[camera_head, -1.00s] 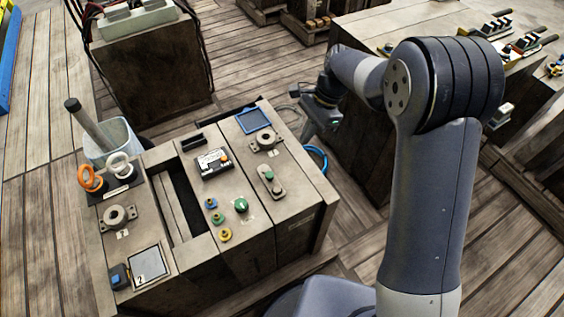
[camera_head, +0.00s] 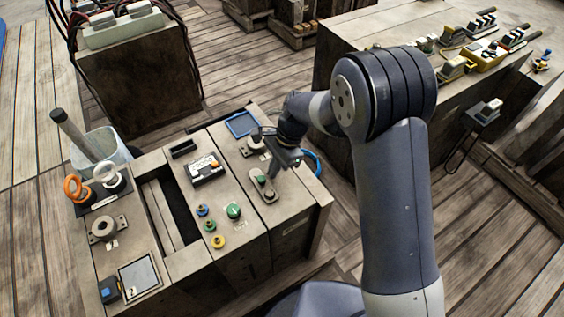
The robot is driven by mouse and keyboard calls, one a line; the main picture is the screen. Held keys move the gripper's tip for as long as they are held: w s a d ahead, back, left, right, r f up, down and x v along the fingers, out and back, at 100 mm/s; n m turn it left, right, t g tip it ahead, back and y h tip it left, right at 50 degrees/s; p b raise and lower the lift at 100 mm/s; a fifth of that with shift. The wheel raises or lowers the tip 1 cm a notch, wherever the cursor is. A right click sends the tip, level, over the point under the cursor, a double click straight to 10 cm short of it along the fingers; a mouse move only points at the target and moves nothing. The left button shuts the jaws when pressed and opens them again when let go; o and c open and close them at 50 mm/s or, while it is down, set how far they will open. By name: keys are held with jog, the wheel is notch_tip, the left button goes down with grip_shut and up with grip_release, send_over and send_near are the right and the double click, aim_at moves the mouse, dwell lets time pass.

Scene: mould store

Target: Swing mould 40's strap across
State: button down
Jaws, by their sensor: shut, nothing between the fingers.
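My gripper (camera_head: 272,168) is shut and points down over the right-hand block of the near bench (camera_head: 290,208). Its tips are close to a grey oblong strap-like piece (camera_head: 268,194) with a green knob; I cannot tell whether they touch it. I cannot read a number 40 anywhere, so I cannot tell for sure which mould this is. A round flanged fitting (camera_head: 250,147) sits behind it, partly hidden by my gripper.
The bench also carries a blue-rimmed tray (camera_head: 241,124), a black-and-white box (camera_head: 204,169), a green knob (camera_head: 233,211) and small coloured knobs. A clear bin (camera_head: 103,148) with a dark rod stands at left. Another bench (camera_head: 340,45) stands at right.

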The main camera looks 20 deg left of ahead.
aim_at(254, 182)
jog(key=shift+s+a+n+h+p, duration=0.2)
jog(key=shift+a+n+h+p, duration=0.25)
jog(key=shift+n, duration=0.45)
dwell(0.3)
jog(key=a+n, duration=0.1)
jog(key=s+a+n+p, duration=0.1)
jog(key=n, duration=0.1)
jog(key=shift+r+g+h, duration=0.1)
jog(key=shift+g+h, duration=0.25)
jog(key=shift+g, duration=0.05)
jog(key=n, duration=0.1)
jog(key=s+a+n+h, duration=0.1)
jog(key=n, duration=0.1)
jog(key=s+n+p, duration=0.1)
jog(key=shift+a+n+h, duration=0.3)
jog(key=shift+a+h, duration=0.05)
jog(key=shift+h, duration=0.05)
jog(key=s+n, duration=0.1)
jog(key=n, duration=0.1)
jog(key=s+a+n+h, duration=0.1)
jog(key=n, duration=0.1)
jog(key=shift+s+n+h, duration=0.2)
jog(key=shift+n+h, duration=0.1)
jog(key=shift+s+d+n+t+h, duration=0.1)
jog(key=shift+s+n+t+h, duration=0.45)
jog(key=shift+n, duration=0.6)
jog(key=shift+s+d+n+t+h, duration=0.15)
jog(key=shift+s+n+t, duration=0.1)
jog(key=shift+s+n, duration=0.7)
jog(key=shift+w, duration=0.15)
